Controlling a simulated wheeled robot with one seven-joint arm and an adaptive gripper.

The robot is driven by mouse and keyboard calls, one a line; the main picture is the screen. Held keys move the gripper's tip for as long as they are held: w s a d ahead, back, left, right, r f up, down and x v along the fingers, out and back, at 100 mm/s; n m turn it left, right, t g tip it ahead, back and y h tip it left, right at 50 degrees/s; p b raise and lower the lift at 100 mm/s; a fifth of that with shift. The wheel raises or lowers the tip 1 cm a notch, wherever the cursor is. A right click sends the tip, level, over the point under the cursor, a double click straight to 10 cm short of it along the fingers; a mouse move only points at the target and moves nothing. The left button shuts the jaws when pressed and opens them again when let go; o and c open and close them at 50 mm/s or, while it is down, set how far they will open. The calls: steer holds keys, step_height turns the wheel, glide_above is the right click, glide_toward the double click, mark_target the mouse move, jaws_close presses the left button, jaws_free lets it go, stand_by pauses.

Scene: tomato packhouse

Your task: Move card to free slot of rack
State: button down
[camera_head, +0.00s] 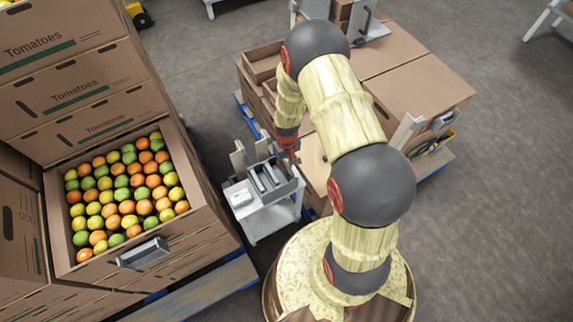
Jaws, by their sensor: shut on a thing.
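A small grey rack (283,193) stands on a white stand, left of my arm. Several upright grey plates or cards (257,184) show in and around it. My gripper (292,155) is at the rack's upper right side, small and partly turned away. It is shut on a thin card, whose outline is hard to tell from the rack's plates. I cannot tell whether the held card touches the rack or which slot is free.
An open box of tomatoes (205,232) with a grey holder (143,253) on its front wall stands left. A white block (241,197) lies on the stand (262,222). Closed cartons (425,88) on a pallet stand behind and right of my arm.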

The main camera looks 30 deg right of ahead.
steer(key=c, duration=1.7)
jaws_free()
steer(key=shift+c, duration=0.2)
steer(key=shift+r+p, duration=2.9)
steer(key=shift+r, duration=1.15)
